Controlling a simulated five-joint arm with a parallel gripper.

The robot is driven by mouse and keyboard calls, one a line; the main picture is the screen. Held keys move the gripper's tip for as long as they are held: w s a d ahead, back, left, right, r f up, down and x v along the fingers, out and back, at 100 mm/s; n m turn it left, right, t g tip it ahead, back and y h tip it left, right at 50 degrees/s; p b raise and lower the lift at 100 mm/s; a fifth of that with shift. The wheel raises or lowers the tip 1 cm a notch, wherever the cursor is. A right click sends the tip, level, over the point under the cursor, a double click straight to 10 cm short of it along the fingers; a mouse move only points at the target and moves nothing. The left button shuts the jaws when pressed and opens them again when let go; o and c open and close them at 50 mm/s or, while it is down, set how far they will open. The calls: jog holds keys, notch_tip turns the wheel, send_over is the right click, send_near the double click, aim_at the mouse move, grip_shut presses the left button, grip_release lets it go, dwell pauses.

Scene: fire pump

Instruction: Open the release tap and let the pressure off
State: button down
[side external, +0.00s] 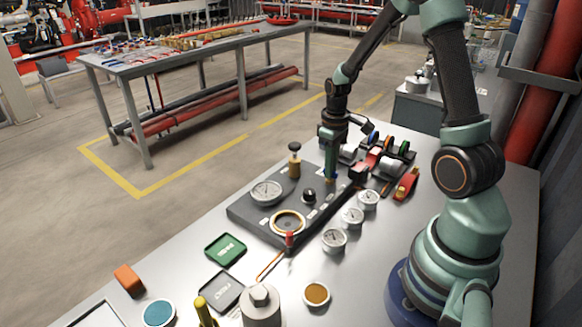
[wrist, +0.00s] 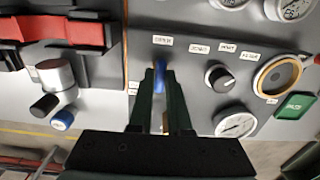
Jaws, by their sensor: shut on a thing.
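The dark pump panel (side external: 255,209) lies on the steel bench. It also shows in the wrist view (wrist: 190,72). My gripper (side external: 331,178) points down over the panel's far right part. In the wrist view its two fingers (wrist: 160,75) are close together around a small upright blue handle (wrist: 159,80), which I take to be the release tap. The fingers hide most of the handle, so how far it is turned cannot be told. A pressure gauge (side external: 266,192) is on the panel's left; its needle is too small to read. A brass plunger with a dark knob (side external: 294,160) stands behind it.
A black selector knob (wrist: 220,77) and a brass-ringed dial (side external: 287,222) sit close by on the panel. Loose gauges (side external: 353,217) lie to its right. Red and black parts (side external: 406,183) crowd beyond my gripper. Green and dark trays (side external: 225,250) lie in front.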

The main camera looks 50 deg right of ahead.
jog(key=shift+r, duration=0.1)
jog(key=c, duration=0.9)
grip_release()
jog(key=shift+o, duration=0.2)
notch_tip(320, 180, up, 12)
jog(key=s+a+r+t, duration=0.2)
jog(key=a+r, duration=0.1)
jog(key=a, duration=0.5)
jog(key=s+a+r+t, duration=0.3)
jog(key=a+r, duration=0.1)
jog(key=a, duration=0.5)
jog(key=shift+a+r+t, duration=0.25)
jog(key=shift+a+t, duration=0.05)
